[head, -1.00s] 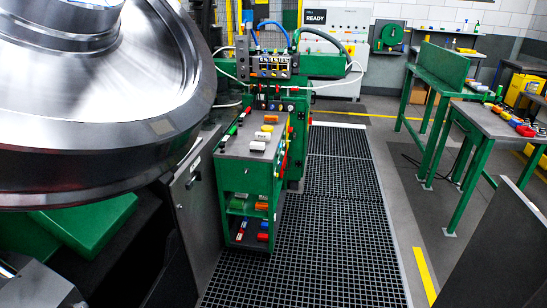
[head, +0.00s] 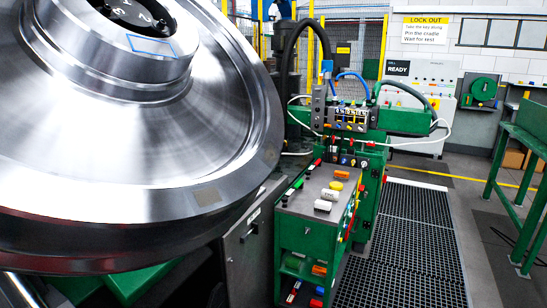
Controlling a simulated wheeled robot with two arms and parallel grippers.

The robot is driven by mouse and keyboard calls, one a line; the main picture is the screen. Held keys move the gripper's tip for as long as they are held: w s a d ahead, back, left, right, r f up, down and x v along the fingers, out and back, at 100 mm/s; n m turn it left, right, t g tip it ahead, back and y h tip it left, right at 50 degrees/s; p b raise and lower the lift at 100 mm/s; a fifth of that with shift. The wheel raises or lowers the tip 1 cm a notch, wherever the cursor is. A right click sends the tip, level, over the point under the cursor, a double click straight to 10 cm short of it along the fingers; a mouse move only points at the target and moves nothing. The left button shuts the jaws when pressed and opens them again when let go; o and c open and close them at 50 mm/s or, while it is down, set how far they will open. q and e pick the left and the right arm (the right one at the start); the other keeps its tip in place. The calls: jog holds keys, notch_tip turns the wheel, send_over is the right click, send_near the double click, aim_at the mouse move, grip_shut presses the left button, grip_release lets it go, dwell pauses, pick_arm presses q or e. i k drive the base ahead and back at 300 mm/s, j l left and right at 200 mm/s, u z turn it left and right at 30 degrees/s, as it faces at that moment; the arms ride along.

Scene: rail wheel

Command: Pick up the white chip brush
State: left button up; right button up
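No brush shape can be made out for certain. Small items lie on the grey top of the green cart (head: 301,238). Among them are a white block-like item (head: 322,206) near the front and another pale item (head: 336,186) farther back. Neither of my grippers is in view.
A large steel rail wheel (head: 120,130) fills the left side, close to the cart. Dark floor grating (head: 415,235) runs clear to the right of the cart. A green bench (head: 520,160) stands at the right edge. Coloured items sit on the cart's lower shelf.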

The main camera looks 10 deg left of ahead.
aim_at(320, 206)
jog(key=i+l, duration=0.4)
jog(key=i+l+u, duration=0.1)
jog(key=i+l, duration=0.3)
jog(key=i, duration=0.25)
